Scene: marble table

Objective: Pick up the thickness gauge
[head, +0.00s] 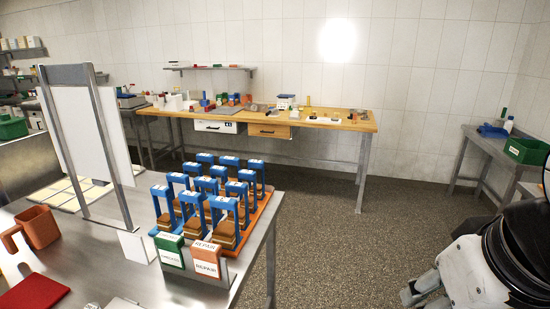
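I cannot pick out a thickness gauge for certain. Several blue arch-shaped items (247,176) with brown blocks at their feet stand close together on the near metal table (185,292); I cannot tell whether any is a gauge. Small items lie on the far wooden bench (350,116), too small to identify. My arm's white and black end shows at the lower right, cut off by the picture edge. Grey finger-like parts of my gripper (425,290) show there, away from both tables. Whether they are open or shut is not clear.
Green and orange labelled cards (204,260) stand before the blue items. A panel stand (84,128), a brown-red mug (40,228) and a red flat item (34,292) are at left. A green bin (526,151) sits on the right table. Open floor (345,235) lies between.

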